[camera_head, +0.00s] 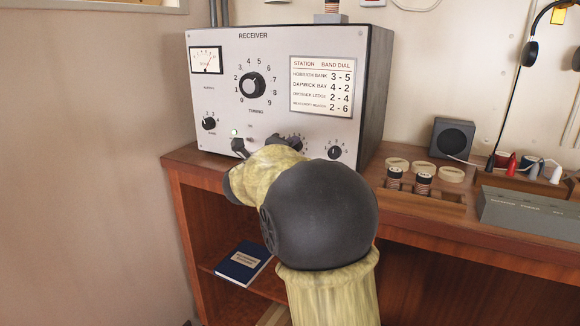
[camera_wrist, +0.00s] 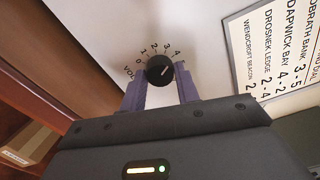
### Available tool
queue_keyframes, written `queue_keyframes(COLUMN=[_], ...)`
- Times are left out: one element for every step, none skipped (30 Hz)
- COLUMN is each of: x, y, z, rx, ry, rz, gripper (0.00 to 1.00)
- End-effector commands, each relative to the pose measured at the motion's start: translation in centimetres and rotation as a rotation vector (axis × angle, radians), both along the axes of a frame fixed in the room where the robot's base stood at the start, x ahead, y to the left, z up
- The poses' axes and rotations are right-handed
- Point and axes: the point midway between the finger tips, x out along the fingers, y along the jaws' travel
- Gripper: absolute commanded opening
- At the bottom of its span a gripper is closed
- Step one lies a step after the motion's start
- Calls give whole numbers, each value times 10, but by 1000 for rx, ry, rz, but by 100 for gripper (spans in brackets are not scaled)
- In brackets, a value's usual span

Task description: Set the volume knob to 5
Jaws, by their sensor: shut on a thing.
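The volume knob (camera_wrist: 159,70) is a black round knob on the pale panel of the receiver (camera_head: 270,60). In the wrist view it sits between the two purple fingers of my gripper (camera_wrist: 161,86), which are closed on its sides. In the head view my gripper (camera_head: 291,141) is at the lower panel, and my wrist mostly hides the knob.
The band knob (camera_head: 209,123) is at the lower left of the panel, the large tuning knob (camera_head: 253,86) is above, and another small knob (camera_head: 334,152) is to the right. A grey speaker (camera_head: 452,138) and several spools stand on the wooden desk (camera_head: 480,236) at right.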

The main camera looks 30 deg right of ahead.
Motion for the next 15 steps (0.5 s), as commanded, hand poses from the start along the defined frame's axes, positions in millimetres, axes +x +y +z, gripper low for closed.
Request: queue_keyframes(x=[0,0,0,0,0,0,0,0,0,0,0,0,0,0,0], y=[-1,-1,-1,-1,-1,-1,-1,-1,-1,-1,-1,-1,-1,-1,-1], z=[-6,-6,-6,-6,-6,-6,-6,-6,-5,-5,-6,-5,-5,-6,-5], rx=[29,45,68,86,104,127,145,162,185,202,220,242,260,277,301], ry=[-41,-63,-94,-115,-138,-167,-190,-212,-244,-265,-287,-317,-338,-360,-388], rz=[-2,-2,-1,-1,-1,0,-1,-1,-1,-1,-1,-1,-1,-1,0], gripper=[9,9,9,9,9,9,9,9,9,9,9,9,9,9,9])
